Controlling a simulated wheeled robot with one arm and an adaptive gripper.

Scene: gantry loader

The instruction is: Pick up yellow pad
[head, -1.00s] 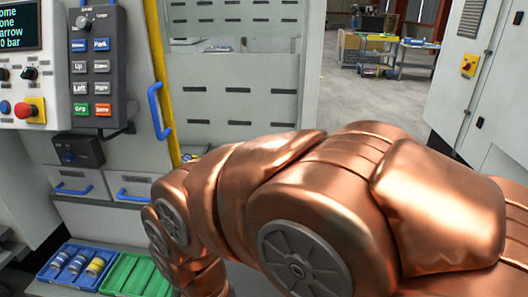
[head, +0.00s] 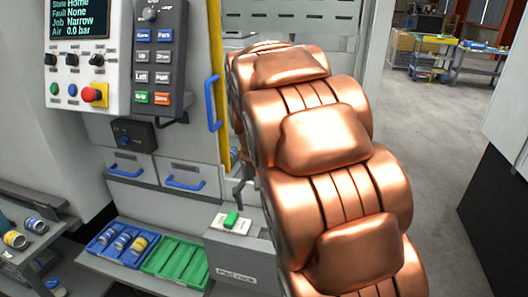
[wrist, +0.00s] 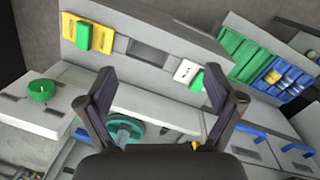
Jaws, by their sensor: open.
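A white pad (wrist: 183,72) with a green block is at the rack's other end, and an empty recess (wrist: 148,56) lies between. In the head view the white pad (head: 228,228) shows on the labelled rack (head: 237,276). My gripper (wrist: 160,80) is open and empty, its fingers apart. The yellow pad appears just beyond the left fingertip, not between the fingers.
A green tray (head: 176,262) and a blue tray (head: 104,254) holding cylinders lie left of the rack. A control panel (head: 160,60), drawers with blue handles (head: 186,182) and a yellow post (head: 226,160) stand behind. Open floor (head: 440,130) lies to the right.

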